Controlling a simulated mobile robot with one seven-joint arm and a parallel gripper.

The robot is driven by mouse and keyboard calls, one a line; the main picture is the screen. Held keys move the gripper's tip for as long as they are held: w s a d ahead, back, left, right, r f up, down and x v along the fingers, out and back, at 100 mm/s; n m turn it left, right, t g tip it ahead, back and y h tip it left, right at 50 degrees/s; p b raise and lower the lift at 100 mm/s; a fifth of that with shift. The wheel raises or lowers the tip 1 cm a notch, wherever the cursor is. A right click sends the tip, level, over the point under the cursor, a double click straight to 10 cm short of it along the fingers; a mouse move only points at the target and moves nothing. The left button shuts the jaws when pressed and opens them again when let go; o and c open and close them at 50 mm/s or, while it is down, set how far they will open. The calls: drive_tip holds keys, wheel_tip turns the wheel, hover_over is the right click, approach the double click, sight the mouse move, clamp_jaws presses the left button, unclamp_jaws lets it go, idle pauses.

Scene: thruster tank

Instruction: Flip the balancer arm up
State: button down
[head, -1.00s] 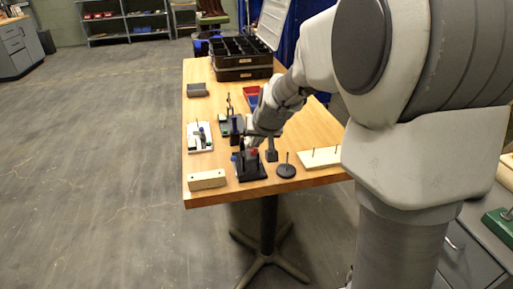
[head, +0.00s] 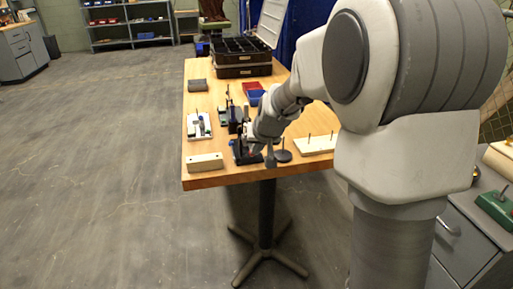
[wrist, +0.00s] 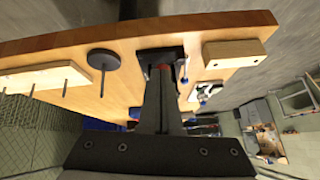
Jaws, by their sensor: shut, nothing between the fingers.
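A small black fixture (head: 243,154) with a blue part and a bit of red stands near the table's front edge. It looks like the one with the balancer arm, but the arm itself cannot be made out. In the wrist view the black fixture (wrist: 172,50) is straight ahead, with a red piece behind my fingertips and a blue knob (wrist: 184,80) beside it. My gripper (wrist: 161,78) is shut and empty, with its tips close to the red piece; whether they touch cannot be told. In the head view my wrist covers the fixture's right side.
A pale wooden block (head: 205,162) lies left of the fixture. A round black base with a pin (head: 283,156) and a pale pegged board (head: 316,145) are to its right. A white board (head: 199,127) and black trays (head: 241,70) are farther back.

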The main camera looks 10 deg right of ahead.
drive_tip(key=shift+s+f+b, duration=0.25)
drive_tip(key=shift+f+b, duration=0.15)
drive_tip(key=shift+f, duration=0.35)
